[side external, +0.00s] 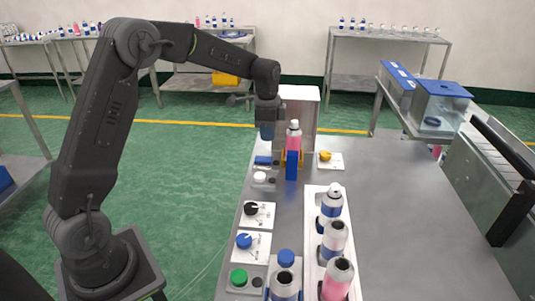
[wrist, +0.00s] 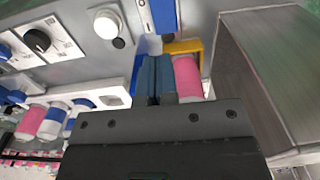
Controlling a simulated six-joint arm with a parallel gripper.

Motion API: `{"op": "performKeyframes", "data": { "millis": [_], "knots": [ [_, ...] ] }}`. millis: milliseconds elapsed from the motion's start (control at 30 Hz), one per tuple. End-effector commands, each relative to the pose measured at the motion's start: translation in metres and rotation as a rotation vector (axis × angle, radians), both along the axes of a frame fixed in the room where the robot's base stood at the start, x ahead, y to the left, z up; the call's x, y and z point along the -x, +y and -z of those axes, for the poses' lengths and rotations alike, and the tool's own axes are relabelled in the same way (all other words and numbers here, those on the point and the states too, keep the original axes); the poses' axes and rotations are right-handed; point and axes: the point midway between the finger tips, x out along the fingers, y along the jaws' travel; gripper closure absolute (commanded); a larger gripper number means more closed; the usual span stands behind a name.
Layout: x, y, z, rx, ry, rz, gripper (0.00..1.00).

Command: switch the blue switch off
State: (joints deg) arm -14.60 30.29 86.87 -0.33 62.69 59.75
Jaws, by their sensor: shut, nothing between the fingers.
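A blue rotary knob (side external: 244,241) sits on a white plate with markings, near the left edge of the table. Its pointer direction is too small to read. In the wrist view, a blue knob (wrist: 4,52) is partly cut off at the left edge.
A black knob (side external: 251,209) lies between the blue knob and a white button (side external: 260,177). A green button (side external: 239,278) is nearer the camera. A pink can (side external: 294,138) stands at the press housing (side external: 307,97). A white rack (side external: 313,262) holds several cans. The table's right side is clear.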

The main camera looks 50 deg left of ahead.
Motion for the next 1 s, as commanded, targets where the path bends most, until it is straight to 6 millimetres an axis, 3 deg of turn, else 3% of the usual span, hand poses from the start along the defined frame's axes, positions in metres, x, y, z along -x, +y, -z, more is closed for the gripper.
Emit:
{"op": "performKeyframes", "data": {
  "millis": [200, 400, 1000],
  "knots": [
    [0.000, -0.001, 0.043, 0.001, 0.004, 0.000, 1.00],
    [0.000, 0.000, 0.065, 0.001, 0.001, 0.000, 1.00],
    [-0.002, -0.003, 0.075, -0.042, 0.052, 0.009, 1.00]
  ]
}}
